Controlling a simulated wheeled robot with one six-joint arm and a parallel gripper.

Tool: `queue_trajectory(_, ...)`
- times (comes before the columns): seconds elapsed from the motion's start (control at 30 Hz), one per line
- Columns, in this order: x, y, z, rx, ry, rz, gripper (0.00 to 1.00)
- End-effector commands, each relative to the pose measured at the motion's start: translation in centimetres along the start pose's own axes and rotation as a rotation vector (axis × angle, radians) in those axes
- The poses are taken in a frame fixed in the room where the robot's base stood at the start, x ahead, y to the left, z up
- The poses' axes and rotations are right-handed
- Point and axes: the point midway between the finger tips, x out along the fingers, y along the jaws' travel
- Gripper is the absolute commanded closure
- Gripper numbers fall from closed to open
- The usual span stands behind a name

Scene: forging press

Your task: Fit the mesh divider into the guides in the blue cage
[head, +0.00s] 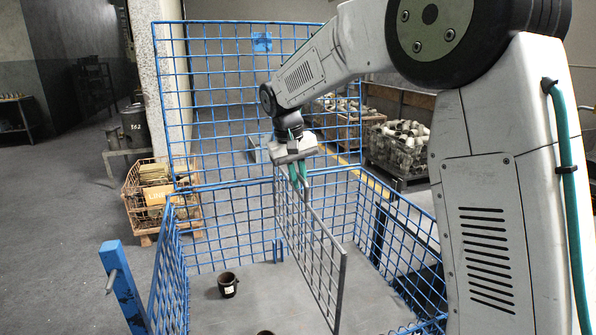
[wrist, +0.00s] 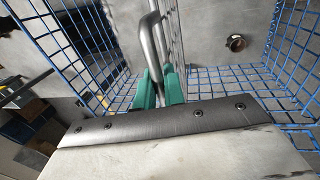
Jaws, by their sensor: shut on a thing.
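The grey mesh divider (head: 312,250) stands upright inside the blue cage (head: 190,262), running from the back toward the front. In the wrist view, the green fingers of my gripper (wrist: 160,88) close around the divider's grey bars (wrist: 163,50). The cage's floor (wrist: 90,55) shows on both sides of the divider.
A dark cup (head: 228,285) stands on the cage floor left of the divider; it also shows in the wrist view (wrist: 237,43). A blue post (head: 122,285) with a peg stands at the front left. A raised blue mesh panel (head: 215,100) rises behind. Crates of parts (head: 398,150) stand beyond.

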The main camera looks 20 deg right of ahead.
Motion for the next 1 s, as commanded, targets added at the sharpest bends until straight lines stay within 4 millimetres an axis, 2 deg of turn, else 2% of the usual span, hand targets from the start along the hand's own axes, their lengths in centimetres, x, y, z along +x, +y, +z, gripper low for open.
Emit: queue_trajectory(1.0,6.1,-1.2,-0.1,0.000,0.001,0.000,1.00)
